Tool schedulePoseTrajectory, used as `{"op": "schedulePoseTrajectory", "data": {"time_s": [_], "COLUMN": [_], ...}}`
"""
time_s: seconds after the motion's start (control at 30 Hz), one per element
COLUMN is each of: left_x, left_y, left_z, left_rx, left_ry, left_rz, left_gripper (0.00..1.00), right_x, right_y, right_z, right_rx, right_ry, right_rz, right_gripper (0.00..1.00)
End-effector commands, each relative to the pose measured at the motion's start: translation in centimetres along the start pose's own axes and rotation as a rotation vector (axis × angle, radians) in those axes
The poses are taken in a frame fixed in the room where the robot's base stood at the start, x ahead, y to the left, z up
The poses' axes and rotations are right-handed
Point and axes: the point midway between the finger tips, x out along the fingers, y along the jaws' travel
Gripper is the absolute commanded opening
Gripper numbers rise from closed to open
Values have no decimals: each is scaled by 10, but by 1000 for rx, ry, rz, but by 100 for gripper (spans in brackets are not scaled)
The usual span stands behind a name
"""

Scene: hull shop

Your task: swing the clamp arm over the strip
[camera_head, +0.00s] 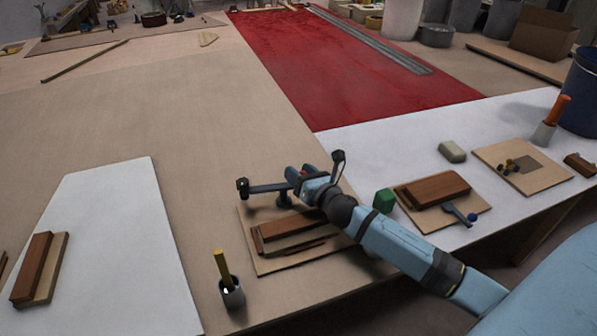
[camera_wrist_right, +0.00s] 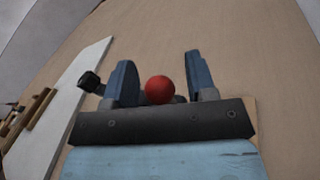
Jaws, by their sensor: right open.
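The clamp arm (camera_head: 265,188) is a dark bar behind the wooden strip, with a black pad at its left end. It points left, alongside the strip and not over it. The brown strip (camera_head: 290,228) lies on a thin board (camera_head: 262,262), partly covered by my right arm. My right gripper (camera_head: 302,175) is open at the right end of the clamp arm. A red ball knob (camera_wrist_right: 160,89) shows between its fingers (camera_wrist_right: 163,80) in the right wrist view; contact cannot be told. The black pad (camera_wrist_right: 89,81) shows left of the fingers there. My left gripper is not in view.
A grey cup (camera_head: 232,293) with a yellow stick stands at the front.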

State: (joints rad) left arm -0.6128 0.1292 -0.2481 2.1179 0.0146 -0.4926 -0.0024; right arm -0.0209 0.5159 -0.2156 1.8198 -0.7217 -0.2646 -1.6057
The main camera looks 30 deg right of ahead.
Motion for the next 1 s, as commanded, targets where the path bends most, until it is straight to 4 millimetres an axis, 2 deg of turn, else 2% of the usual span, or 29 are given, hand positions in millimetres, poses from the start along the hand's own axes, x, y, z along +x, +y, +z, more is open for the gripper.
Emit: {"op": "schedulePoseTrajectory", "data": {"time_s": [0.13, 0.37, 0.47, 0.6, 1.0], "left_x": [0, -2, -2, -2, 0], "left_y": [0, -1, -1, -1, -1], "left_z": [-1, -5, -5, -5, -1], "left_rx": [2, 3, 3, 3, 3], "left_ry": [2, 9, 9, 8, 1], "left_rz": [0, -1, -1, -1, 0], "left_gripper": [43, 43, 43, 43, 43], "right_x": [7, 8, 8, 7, 10], "right_y": [0, 0, 0, 1, 1], "right_z": [0, 0, 0, 0, 0], "right_rx": [0, 1, 1, 1, 2], "right_ry": [0, 0, 0, 0, 20], "right_rz": [0, 0, 0, 1, 56], "right_gripper": [51, 51, 33, 1, 0]}}
